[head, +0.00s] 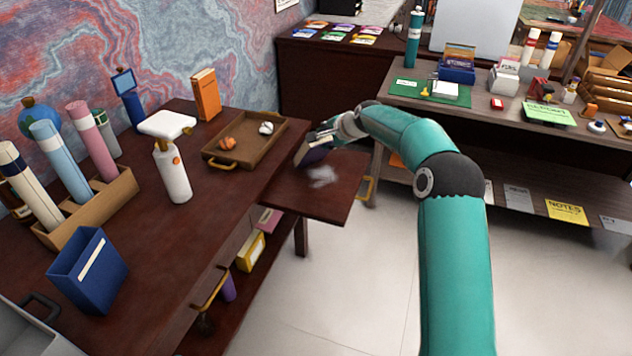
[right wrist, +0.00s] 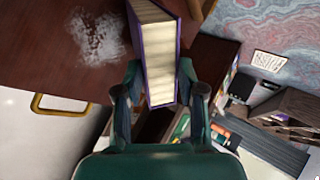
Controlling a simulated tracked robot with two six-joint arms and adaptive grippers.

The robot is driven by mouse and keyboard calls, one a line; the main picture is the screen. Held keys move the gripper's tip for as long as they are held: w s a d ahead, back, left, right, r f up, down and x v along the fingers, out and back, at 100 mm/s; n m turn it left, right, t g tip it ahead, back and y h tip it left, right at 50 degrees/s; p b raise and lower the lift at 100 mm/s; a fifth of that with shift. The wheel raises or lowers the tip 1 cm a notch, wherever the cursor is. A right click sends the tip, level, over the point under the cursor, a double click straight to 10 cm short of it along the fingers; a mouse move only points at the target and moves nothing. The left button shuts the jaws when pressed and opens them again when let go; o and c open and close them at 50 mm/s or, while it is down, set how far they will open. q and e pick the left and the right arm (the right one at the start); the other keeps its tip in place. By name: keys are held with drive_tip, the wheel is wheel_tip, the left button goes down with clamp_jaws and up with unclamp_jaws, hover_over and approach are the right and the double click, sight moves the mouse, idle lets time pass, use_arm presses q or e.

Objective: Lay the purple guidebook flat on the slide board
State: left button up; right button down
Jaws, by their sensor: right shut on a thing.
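The purple guidebook (head: 311,153) is over the far part of the slide board (head: 300,197) in the head view, tilted and not flat. I cannot tell whether it touches the board. My right gripper (head: 328,134) is shut on it. In the right wrist view the guidebook (right wrist: 158,50) stands between the two fingers of my right gripper (right wrist: 160,88), its cream page edges facing the camera and purple cover along the sides. The slide board (right wrist: 45,45) lies to its left there. The fingers hide part of the book in the head view. My left gripper is not in view.
A pale powdery smudge (head: 322,177) lies on the slide board, which has a brass handle (head: 366,188) on its right edge. A wooden tray (head: 245,148) with small items stands on the desk at left. An orange book (head: 205,95) stands behind it.

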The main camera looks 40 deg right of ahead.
drive_tip(key=shift+f, duration=0.15)
drive_tip(key=c, duration=0.8)
unclamp_jaws()
drive_tip(key=shift+f, duration=0.1)
drive_tip(key=shift+c, duration=0.2)
drive_tip(key=shift+s, duration=0.1)
drive_tip(key=b+v, duration=0.1)
drive_tip(key=v, duration=0.7)
